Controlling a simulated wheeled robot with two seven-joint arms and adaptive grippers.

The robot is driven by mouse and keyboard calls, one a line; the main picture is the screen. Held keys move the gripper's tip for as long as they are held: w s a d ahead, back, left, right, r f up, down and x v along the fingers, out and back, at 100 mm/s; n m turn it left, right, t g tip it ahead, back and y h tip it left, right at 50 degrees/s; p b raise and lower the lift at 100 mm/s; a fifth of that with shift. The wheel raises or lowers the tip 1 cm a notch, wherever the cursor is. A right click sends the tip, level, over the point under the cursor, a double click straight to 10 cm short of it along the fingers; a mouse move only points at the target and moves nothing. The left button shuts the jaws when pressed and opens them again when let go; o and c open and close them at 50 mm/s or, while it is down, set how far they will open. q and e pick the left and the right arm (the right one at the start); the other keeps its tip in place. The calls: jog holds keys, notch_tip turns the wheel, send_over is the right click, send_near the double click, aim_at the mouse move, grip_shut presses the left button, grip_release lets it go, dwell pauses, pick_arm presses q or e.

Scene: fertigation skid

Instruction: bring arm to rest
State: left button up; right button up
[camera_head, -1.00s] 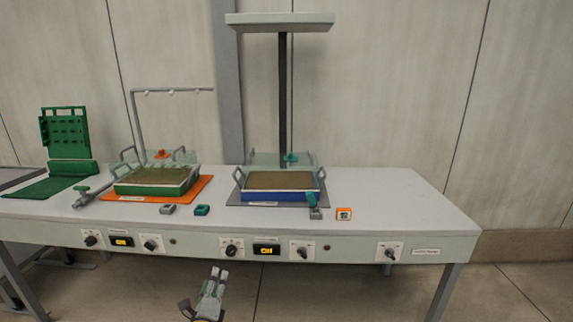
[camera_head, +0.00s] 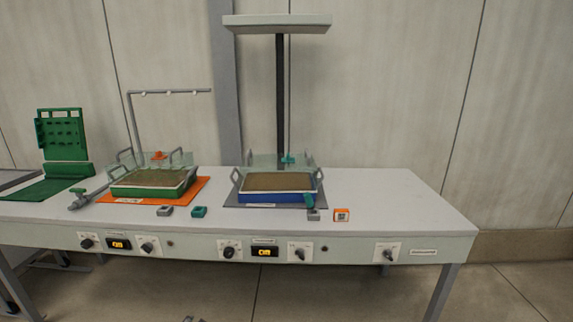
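At the bottom edge of the head view, only a small tip of one of my grippers (camera_head: 190,319) shows, below the table front. Most of it is cut off, so its opening and what it may hold cannot be seen. It is well apart from the white table (camera_head: 400,205). My other gripper is not in view.
A lamp post (camera_head: 280,100) rises behind. Knobs and displays line the front panel (camera_head: 340,250). The table's right end is clear.

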pick_arm(q)
jog(key=s+d+f+n+g+h, duration=0.2)
jog(key=s+d+f+g+h, duration=0.15)
jog(key=s+d, duration=0.6)
jog(key=s+a+f+g+p, duration=0.3)
jog(key=s+f+p, duration=1.1)
jog(key=s+p, duration=0.2)
pick_arm(e)
jog(key=s+d+f, duration=0.2)
jog(key=s+f, duration=0.3)
jog(key=f, duration=0.3)
pick_arm(q)
jog(key=s+a+p, duration=0.3)
jog(key=s+p, duration=0.6)
jog(key=s+a+r+p, duration=0.1)
jog(key=s+a+p, duration=0.2)
jog(key=s+p, duration=0.7)
jog(key=shift+s+a+r+n, duration=0.15)
jog(key=shift+s+a+n, duration=0.05)
jog(key=shift+s+n, duration=0.1)
pick_arm(e)
jog(key=s+d, duration=0.3)
jog(key=s, duration=0.6)
jog(key=s+d+r+g+h, duration=0.1)
jog(key=s+d, duration=0.2)
jog(key=s, duration=0.6)
jog(key=shift+s+d+r, duration=0.2)
jog(key=shift+s+d, duration=0.1)
jog(key=shift+d, duration=0.1)
